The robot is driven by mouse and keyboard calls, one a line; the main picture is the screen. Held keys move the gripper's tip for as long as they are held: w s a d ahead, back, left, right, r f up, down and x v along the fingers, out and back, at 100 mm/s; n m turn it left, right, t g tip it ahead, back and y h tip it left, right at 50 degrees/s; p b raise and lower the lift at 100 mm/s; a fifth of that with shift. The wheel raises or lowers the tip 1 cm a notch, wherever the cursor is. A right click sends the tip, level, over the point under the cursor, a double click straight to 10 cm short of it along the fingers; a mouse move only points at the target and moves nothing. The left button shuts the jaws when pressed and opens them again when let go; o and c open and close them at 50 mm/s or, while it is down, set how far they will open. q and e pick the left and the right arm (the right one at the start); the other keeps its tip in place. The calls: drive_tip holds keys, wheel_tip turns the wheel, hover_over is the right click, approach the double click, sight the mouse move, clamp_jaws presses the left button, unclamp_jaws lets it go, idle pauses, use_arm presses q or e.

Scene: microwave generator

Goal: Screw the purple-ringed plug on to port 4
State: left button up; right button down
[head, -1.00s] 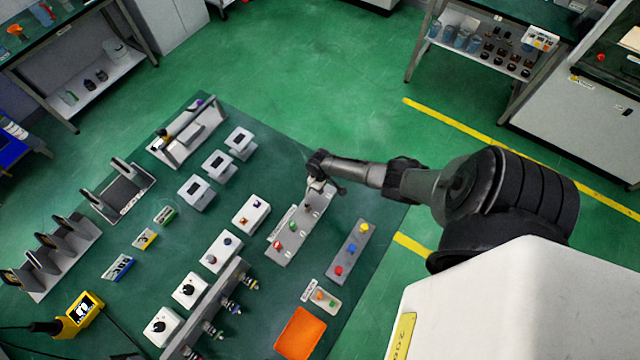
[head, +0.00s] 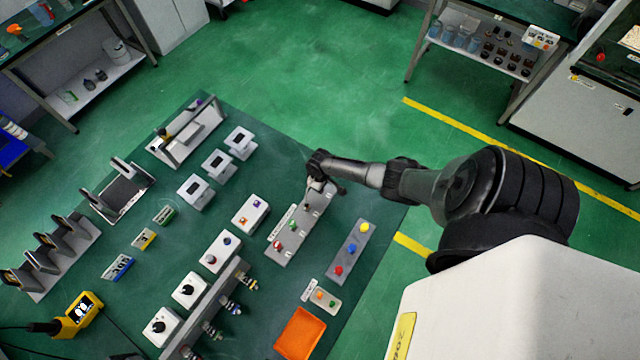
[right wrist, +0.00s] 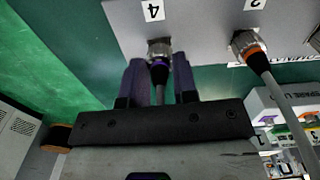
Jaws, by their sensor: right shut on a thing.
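The purple-ringed plug (right wrist: 159,72) stands at port 4, with its metal collar (right wrist: 159,48) against the pale panel (right wrist: 205,22) beside the label 4 (right wrist: 151,10). My right gripper (right wrist: 160,86) has its two purple fingers shut on this plug, one on each side. How far the collar is threaded on cannot be told. In the head view my right gripper (head: 318,172) is at the far end of the grey panel (head: 285,247), and my arm hides the plug there. My left gripper is not in view.
In the right wrist view an orange-ringed plug (right wrist: 246,46) with a grey cable sits at the neighbouring port. In the head view a grey strip with coloured buttons (head: 349,252) lies right of the panel, and an orange tray (head: 300,334) lies nearer. White boxes (head: 222,250) stand to the left.

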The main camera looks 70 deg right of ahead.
drive_tip(key=shift+f, duration=0.3)
drive_tip(key=c, duration=1)
unclamp_jaws()
drive_tip(key=shift+o, duration=0.9)
drive_tip(key=shift+r, duration=0.1)
wheel_tip(320, 180, up, 14)
drive_tip(key=p, duration=0.2)
